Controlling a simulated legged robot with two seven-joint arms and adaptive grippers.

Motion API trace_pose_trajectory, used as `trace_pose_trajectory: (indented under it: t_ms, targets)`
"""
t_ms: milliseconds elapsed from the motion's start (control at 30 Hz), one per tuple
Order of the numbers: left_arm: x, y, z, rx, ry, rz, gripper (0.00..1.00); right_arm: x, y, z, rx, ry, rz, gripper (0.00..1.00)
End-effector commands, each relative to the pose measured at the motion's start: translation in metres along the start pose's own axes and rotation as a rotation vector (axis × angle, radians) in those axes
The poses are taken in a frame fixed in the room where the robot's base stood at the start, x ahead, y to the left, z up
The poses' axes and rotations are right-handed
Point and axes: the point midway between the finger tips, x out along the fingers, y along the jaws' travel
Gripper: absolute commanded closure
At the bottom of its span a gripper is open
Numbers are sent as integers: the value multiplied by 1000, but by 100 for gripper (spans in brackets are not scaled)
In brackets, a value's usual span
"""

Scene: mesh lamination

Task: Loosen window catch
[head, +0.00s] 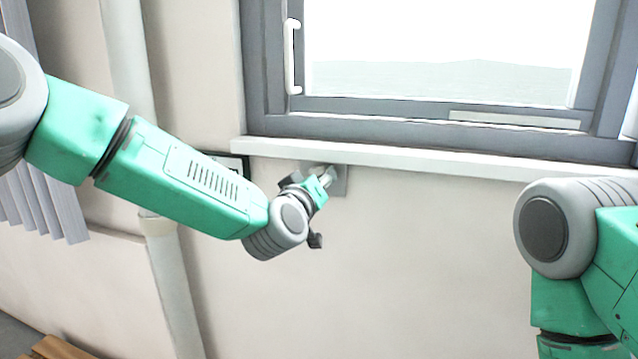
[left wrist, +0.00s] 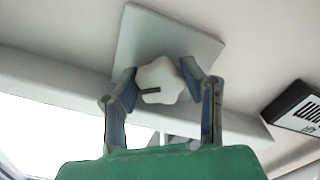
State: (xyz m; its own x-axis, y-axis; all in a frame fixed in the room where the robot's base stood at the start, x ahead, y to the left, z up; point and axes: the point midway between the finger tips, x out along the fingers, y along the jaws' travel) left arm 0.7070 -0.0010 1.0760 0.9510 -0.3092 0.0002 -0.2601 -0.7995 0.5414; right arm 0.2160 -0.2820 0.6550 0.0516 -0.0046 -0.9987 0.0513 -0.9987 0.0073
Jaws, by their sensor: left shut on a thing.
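The window catch is a white lobed knob (left wrist: 160,82) on a square grey plate (left wrist: 165,38) fixed to the wall under the sill. In the head view the plate (head: 341,181) shows just below the sill, with the knob mostly hidden by my gripper. My left gripper (left wrist: 162,84) is shut on the knob, one finger on each side of it. In the head view this gripper (head: 324,178) reaches the plate from the left. My right arm shows at the right of the head view, but its gripper is out of view.
A white window sill (head: 430,160) runs just above the plate, under a grey-framed window (head: 400,122) with a white handle (head: 291,55). A dark-framed panel (left wrist: 298,108) is on the wall beside the plate. A white pipe (head: 172,285) and grey blinds stand left. The wall below is clear.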

Motion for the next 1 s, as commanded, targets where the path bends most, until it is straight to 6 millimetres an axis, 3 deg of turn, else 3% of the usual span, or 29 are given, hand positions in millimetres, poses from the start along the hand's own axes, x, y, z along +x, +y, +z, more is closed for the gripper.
trace_pose_trajectory:
  t_ms: [600,633,667,1000]
  targets:
    - [1,-1,-3,-49,6,-2,93,1,0,0,0,0,0,60]
    - [1,-1,-3,-49,6,-2,54,1,0,0,0,0,0,60]
    - [1,-1,-3,-48,6,-2,43,1,0,0,0,0,0,60]
    - [-2,1,-1,-47,2,0,43,0,0,2,0,2,0,60]
